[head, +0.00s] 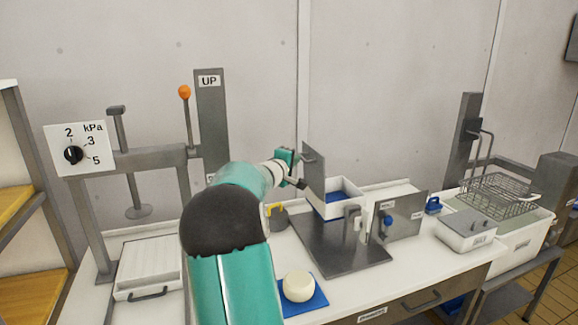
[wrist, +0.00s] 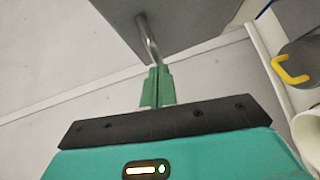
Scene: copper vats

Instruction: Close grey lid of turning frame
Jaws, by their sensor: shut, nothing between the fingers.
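The turning frame has a dark grey base plate (head: 335,245) on the bench. Its grey lid (head: 314,175) stands upright at the plate's left back side, beside a white tray with a blue inside (head: 338,198). In the wrist view the lid (wrist: 195,22) fills the top, with a metal bar handle (wrist: 148,38) sticking out from it. My gripper (wrist: 158,70) is shut with nothing between its green fingers, and its tips are at the bar's near end. I cannot tell whether they touch it. In the head view my gripper (head: 298,156) is at the lid's left face.
A grey upright panel with a blue knob (head: 400,216) stands right of the base plate. A round white cheese (head: 298,286) on a blue mat is near the front edge. A grey pot with a yellow handle (head: 277,217) is behind my arm. A press stands at left, wire baskets (head: 498,195) at right.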

